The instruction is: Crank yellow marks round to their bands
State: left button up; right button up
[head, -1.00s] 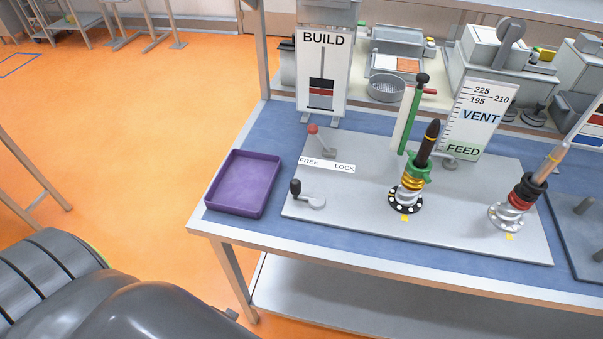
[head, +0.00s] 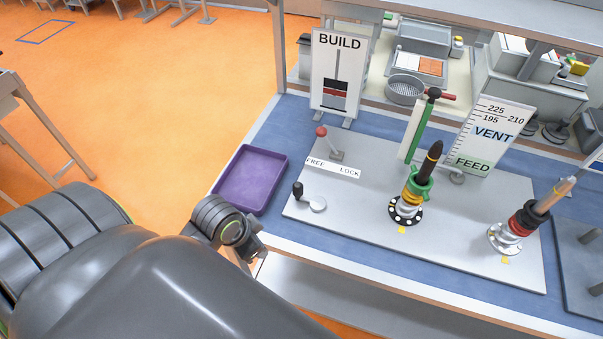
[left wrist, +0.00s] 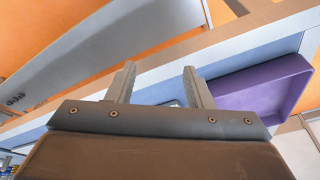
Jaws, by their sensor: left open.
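A black-knobbed crank (head: 312,201) sits at the left of the grey plate. A red-knobbed lever (head: 327,140) stands behind the FREE/LOCK label (head: 334,167). The left screw column (head: 412,195) has a green collar, a yellow ring and a black-and-white dotted base; its dark rod leans right. The right column (head: 518,225) has a red and black collar and a tan-tipped rod. A yellow mark (head: 402,230) lies before the left base, another (head: 505,260) before the right base. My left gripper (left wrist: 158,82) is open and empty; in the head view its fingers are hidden. My right gripper is not seen.
A purple tray (head: 282,160) lies on the blue bench left of the plate; it also shows in the left wrist view (left wrist: 262,85). The BUILD board (head: 326,60) and VENT/FEED board (head: 497,150) stand behind. A green handle (head: 422,130) rises beside the left column.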

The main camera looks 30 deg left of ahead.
aim_at(295, 184)
pick_arm(q)
jog(key=w+m, duration=0.1)
jog(key=w+m+h, duration=0.1)
jog(key=w, duration=0.1)
jog(key=w+r+m, duration=0.1)
jog(key=w+m, duration=0.1)
jog(key=shift+w+a+g, duration=0.25)
jog(key=shift+a+g, duration=0.1)
jog(key=shift+g, duration=0.05)
jog(key=w+r+m, duration=0.1)
jog(key=w, duration=0.1)
jog(key=w+a+r+m+h, duration=0.1)
jog(key=w+m, duration=0.1)
jog(key=shift+a+r+g, duration=0.15)
jog(key=shift+r+g, duration=0.25)
jog(key=w+a+r+m+g+h, duration=0.1)
jog(key=w+a+r+m, duration=0.1)
jog(key=w+r+m, duration=0.35)
jog(key=w+a+r+m+g+h, duration=0.1)
jog(key=w+a+r+m, duration=0.1)
jog(key=r, duration=0.6)
jog(key=shift+n, duration=0.25)
jog(key=p+x, duration=0.1)
jog(key=x, duration=0.4)
jog(key=p+x, duration=0.1)
jog(key=x, duration=0.5)
jog(key=p+x, duration=0.1)
jog(key=x, duration=0.5)
jog(key=shift+w+d+f, duration=0.2)
jog(key=shift+w, duration=0.2)
